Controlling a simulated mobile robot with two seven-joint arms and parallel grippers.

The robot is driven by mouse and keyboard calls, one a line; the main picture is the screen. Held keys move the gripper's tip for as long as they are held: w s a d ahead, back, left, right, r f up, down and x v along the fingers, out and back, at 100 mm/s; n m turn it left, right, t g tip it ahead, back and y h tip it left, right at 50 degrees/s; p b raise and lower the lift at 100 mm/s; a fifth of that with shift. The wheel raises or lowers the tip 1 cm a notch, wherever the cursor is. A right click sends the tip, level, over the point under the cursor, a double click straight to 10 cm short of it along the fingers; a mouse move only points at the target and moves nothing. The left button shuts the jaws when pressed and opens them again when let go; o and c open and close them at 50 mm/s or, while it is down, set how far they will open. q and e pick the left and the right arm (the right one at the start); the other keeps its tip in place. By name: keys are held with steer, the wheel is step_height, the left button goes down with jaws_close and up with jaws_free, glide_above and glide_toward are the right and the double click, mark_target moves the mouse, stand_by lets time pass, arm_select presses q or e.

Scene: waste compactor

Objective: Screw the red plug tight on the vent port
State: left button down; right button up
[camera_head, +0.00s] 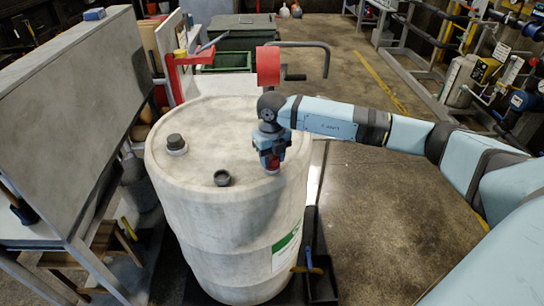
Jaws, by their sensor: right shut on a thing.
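A pale, scuffed drum (215,235) stands upright in the middle of the head view. On its top, a small dark open port (222,178), which looks like the vent port, sits near the front. My right gripper (272,168) points down over the right edge of the drum top, to the right of that port and apart from it. It is shut on the red plug (272,165), of which only a little shows between the fingers. My left gripper is not in view.
A larger dark cap (175,142) stands on the drum top at the back left. A grey bench (70,110) is close on the left. A red clamp with a dark bar (268,65) rises behind the drum. Open floor (385,210) lies to the right.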

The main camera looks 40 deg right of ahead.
steer(key=m, duration=0.2)
steer(key=shift+r+m+p, duration=0.1)
steer(key=shift+m+p, duration=0.2)
steer(key=shift+p, duration=0.1)
steer(key=m, duration=0.2)
steer(key=shift+m, duration=0.3)
steer(key=m+p, duration=0.1)
steer(key=m, duration=0.2)
steer(key=shift+p, duration=0.35)
steer(key=shift+m, duration=1)
steer(key=o, duration=1)
steer(key=shift+c, duration=0.3)
